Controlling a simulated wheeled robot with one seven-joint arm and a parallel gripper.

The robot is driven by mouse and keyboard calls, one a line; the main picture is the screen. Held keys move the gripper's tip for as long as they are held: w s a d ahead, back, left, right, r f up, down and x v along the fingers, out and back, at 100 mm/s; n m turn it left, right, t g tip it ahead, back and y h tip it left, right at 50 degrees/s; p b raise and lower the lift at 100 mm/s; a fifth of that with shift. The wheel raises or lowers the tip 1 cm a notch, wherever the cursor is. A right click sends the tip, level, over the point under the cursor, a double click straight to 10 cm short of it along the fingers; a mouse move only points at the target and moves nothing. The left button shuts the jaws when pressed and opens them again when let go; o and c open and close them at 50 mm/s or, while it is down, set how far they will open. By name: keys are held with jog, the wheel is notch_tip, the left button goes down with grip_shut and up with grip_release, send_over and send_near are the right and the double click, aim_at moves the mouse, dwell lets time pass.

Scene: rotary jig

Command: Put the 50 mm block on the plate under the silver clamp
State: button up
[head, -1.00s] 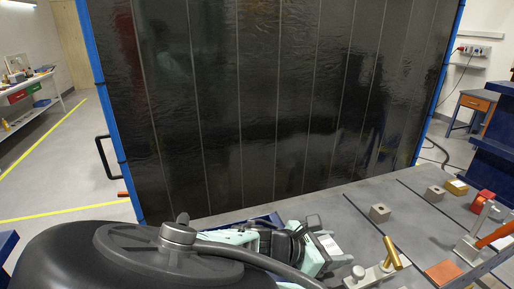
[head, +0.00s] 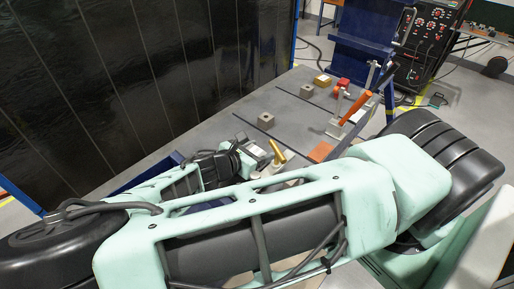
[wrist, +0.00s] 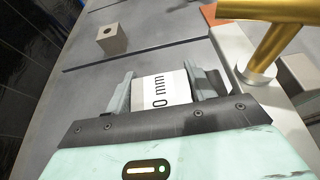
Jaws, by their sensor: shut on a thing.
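My gripper (wrist: 164,82) is shut on a pale block (wrist: 150,84). The block's white label reads "0 mm", with the rest of the label cut off from view. In the head view my gripper (head: 250,156) is low over the table's near left part, partly behind my arm. A gold-handled clamp (head: 277,154) stands just right of it and fills the upper right of the wrist view (wrist: 268,45). Farther right, a silver upright handle (head: 371,76) stands behind an orange-handled clamp (head: 358,109). I cannot tell which plate lies under the silver clamp.
An orange plate (head: 320,152) lies on the table near the clamps. The grey tabletop (head: 225,128) left of the blocks is bare.

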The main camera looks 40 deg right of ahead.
jog(key=o, duration=1.3)
jog(key=shift+f, duration=0.1)
jog(key=shift+c, duration=0.2)
jog(key=b+v, duration=0.4)
jog(key=v, duration=0.7)
jog(key=shift+a, duration=0.2)
jog(key=shift+s+a+r+b, duration=0.1)
jog(key=shift+a+r+b, duration=0.2)
jog(key=shift+r, duration=0.1)
